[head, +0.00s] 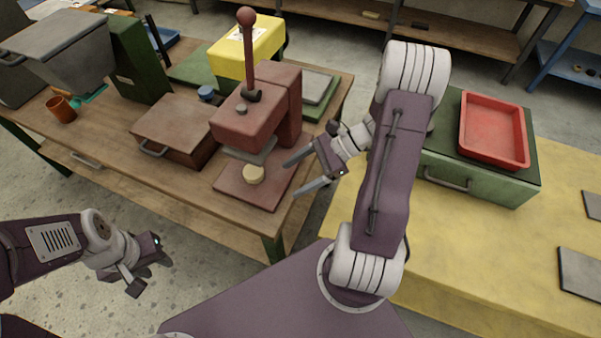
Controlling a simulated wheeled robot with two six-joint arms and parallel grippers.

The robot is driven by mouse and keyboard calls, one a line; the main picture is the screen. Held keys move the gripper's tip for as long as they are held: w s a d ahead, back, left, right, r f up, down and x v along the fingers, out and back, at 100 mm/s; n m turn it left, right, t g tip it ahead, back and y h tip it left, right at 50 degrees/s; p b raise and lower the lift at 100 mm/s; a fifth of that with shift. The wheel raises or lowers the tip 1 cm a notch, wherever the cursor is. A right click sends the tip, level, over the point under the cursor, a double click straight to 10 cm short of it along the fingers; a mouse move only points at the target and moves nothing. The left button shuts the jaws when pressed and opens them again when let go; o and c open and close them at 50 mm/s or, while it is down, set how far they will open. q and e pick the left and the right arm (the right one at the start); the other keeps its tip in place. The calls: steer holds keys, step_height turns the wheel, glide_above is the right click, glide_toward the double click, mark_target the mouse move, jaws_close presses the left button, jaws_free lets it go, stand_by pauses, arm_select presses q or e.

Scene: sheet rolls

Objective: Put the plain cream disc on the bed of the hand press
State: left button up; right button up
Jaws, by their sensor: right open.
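The plain cream disc (253,174) lies on the flat bed (238,190) of the reddish-brown hand press (246,128), below its grey press plate (250,150). The press stands near the front right of the wooden table, its ball-topped lever upright. My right gripper (301,175) is open, its two fingers pointing left toward the disc, just right of it and apart from it. Nothing shows between the fingers. My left gripper (147,268) is low at the left, in front of the table and over the floor; whether its jaws are open is unclear.
A red tray (493,130) sits on a green drawer box (480,182) on the yellow table (460,260).

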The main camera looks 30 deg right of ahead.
arm_select(q)
steer(key=shift+a, duration=0.1)
arm_select(e)
steer(key=s+a+n+h, duration=0.2)
steer(key=n+h, duration=0.3)
steer(key=n, duration=0.5)
steer(key=s+a+n+g+h, duration=0.1)
steer(key=s+n+h, duration=0.2)
steer(key=n, duration=0.6)
steer(key=h, duration=0.2)
steer(key=shift+s+a+n+g+h, duration=0.25)
steer(key=shift+a+n+g+h, duration=0.05)
steer(key=shift+a+n+h, duration=0.1)
arm_select(q)
step_height(320, 180, up, 5)
steer(key=p, duration=0.5)
arm_select(e)
step_height(320, 180, up, 5)
steer(key=shift+f, duration=0.1)
